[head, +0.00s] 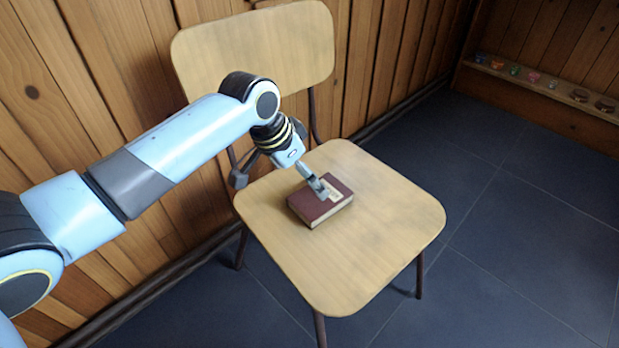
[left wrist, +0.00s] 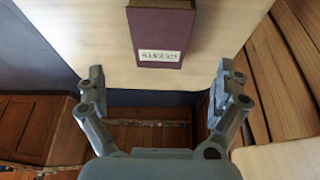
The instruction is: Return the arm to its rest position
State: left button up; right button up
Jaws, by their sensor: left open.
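My left gripper (head: 283,181) is over the wooden chair seat (head: 390,215), with its fingers spread wide. In the left wrist view the open gripper (left wrist: 162,78) has nothing between its fingers. A dark red book (head: 311,209) lies flat on the seat; one finger overlaps it in the head view, and I cannot tell whether they touch. In the left wrist view the book (left wrist: 160,35) is beyond the fingertips, with a pale label on its cover. My left arm reaches in from the left. My right gripper is in neither view.
The chair's backrest (head: 255,50) rises behind my left wrist, near a wood-panelled wall (head: 75,100). A wooden ledge (head: 540,90) with several small colourful items stands at the far right. The dark tiled floor (head: 510,225) right of the chair is clear.

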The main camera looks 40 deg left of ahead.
pick_arm(q)
jog(key=shift+v, duration=0.95)
jog(key=s+f+g+p, duration=0.1)
jog(key=s+f, duration=0.2)
jog(key=s+f+g+p, duration=0.1)
jog(key=s+f, duration=0.2)
jog(key=s, duration=0.1)
jog(key=s+f+n+p, duration=0.1)
jog(key=s+f, duration=0.2)
jog(key=s, duration=0.1)
jog(key=shift+s+d+f+g, duration=0.1)
jog(key=shift+d+g, duration=0.15)
jog(key=shift+g, duration=0.15)
jog(key=s+f+p, duration=0.1)
jog(key=s+f, duration=0.5)
jog(key=s, duration=0.5)
jog(key=s+f+n+y+p, duration=0.1)
jog(key=s+f, duration=0.4)
jog(key=s, duration=0.6)
jog(key=s+f+g+y+p, duration=0.1)
jog(key=s+f, duration=0.5)
jog(key=s, duration=0.6)
jog(key=shift+a+f, duration=0.3)
